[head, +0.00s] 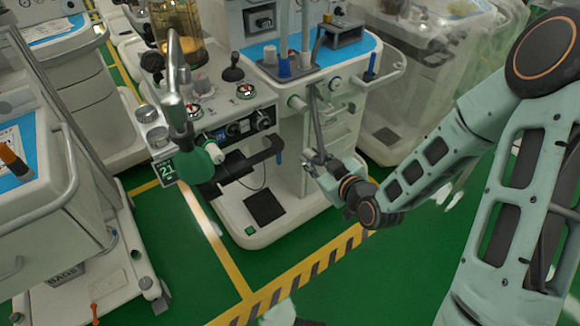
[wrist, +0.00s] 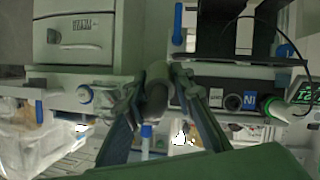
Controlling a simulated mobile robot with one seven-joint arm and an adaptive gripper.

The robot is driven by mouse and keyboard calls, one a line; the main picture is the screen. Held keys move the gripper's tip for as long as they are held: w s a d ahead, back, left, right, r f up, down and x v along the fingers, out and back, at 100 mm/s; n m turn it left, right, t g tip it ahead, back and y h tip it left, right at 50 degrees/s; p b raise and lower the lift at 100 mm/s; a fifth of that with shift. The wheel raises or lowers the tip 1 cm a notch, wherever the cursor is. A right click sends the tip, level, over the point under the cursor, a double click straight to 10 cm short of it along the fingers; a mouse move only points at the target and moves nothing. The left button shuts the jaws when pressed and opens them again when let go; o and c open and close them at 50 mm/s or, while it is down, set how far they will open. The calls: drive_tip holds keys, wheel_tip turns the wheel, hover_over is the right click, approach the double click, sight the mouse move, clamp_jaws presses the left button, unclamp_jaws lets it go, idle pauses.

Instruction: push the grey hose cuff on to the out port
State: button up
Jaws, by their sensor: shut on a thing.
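My gripper (head: 318,160) is shut on the grey hose cuff, in front of the middle cart. In the wrist view the cuff (wrist: 156,88) is a grey cylinder between the two fingers (wrist: 157,98). Two dark round ports sit on the cart's front panel, left of my gripper in the head view. The one nearer my gripper (head: 263,120) may be the out port; its label is unreadable. The other is beside a blue IN label (wrist: 250,100). The cuff is apart from both.
A black bar (head: 255,160) sticks out below the panel. A green bag (head: 197,165) hangs at its left, near a small screen (head: 165,171). A white rail (head: 385,85) is at the right. Other carts stand left and behind; green floor (head: 330,270) in front is free.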

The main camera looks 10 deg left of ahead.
sight(267, 127)
drive_tip(key=s+a+r+n+y+b, duration=0.2)
drive_tip(key=a+r+y+b, duration=0.2)
drive_tip(key=b, duration=0.4)
drive_tip(key=shift+s+a+r+t+y, duration=0.25)
drive_tip(key=shift+a+t+y, duration=0.25)
drive_tip(key=shift+a, duration=0.4)
drive_tip(key=shift+f, duration=0.1)
drive_tip(key=shift+b+x, duration=1)
drive_tip(key=shift+x, duration=1.85)
drive_tip(key=shift+b, duration=0.5)
drive_tip(key=shift+b+x, duration=0.45)
drive_tip(key=shift+x, duration=0.9)
